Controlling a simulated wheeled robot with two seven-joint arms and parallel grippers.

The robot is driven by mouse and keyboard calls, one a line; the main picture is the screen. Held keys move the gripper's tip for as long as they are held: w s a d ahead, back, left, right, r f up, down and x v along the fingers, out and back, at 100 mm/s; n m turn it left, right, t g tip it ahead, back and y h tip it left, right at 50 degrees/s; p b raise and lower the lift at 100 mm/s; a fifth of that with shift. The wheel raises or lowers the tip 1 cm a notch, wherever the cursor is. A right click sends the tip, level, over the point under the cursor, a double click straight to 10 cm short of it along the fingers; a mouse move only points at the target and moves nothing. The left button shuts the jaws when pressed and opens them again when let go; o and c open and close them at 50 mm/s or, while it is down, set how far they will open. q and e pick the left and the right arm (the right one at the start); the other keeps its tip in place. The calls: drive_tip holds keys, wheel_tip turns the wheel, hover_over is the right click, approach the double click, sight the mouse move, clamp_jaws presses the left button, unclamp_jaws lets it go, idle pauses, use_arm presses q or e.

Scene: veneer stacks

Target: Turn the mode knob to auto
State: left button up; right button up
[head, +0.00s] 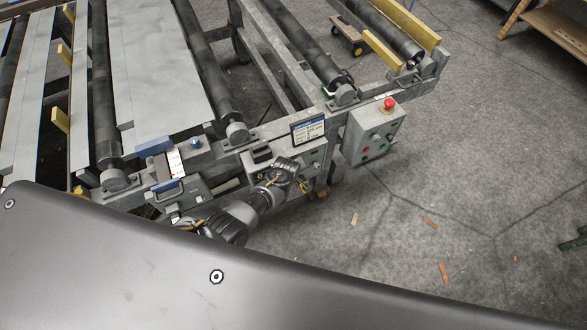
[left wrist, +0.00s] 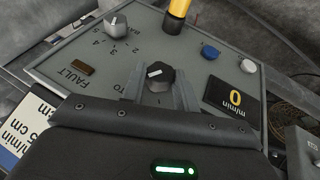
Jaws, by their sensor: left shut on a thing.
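The mode knob (left wrist: 160,77) is black with a short white mark on top, on a grey sloped control panel (left wrist: 215,82). The panel appears upside down in the left wrist view. My left gripper (left wrist: 158,92) is shut on the knob, one finger on each side. Part of a label, "TO", shows just left of the fingers; the rest is covered. I cannot tell which position the white mark points at. In the head view, my left gripper (head: 282,173) is at the panel (head: 314,157) and hides the knob. My right gripper is not in view.
On the panel are a grey numbered dial (left wrist: 117,27), a FAULT lamp (left wrist: 77,68), a blue button (left wrist: 210,52), a white button (left wrist: 247,66) and a display (left wrist: 234,101) reading 0. A box with a red emergency button (head: 389,104) stands to the right. Rollers (head: 205,70) lie behind.

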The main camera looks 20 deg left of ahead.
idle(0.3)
use_arm(q)
drive_tip(key=shift+a+f, duration=0.1)
drive_tip(key=o, duration=1)
drive_tip(key=shift+s+r, duration=0.15)
drive_tip(key=shift+r, duration=0.25)
drive_tip(key=shift+p+v, duration=1.15)
drive_tip(key=shift+v, duration=3.9)
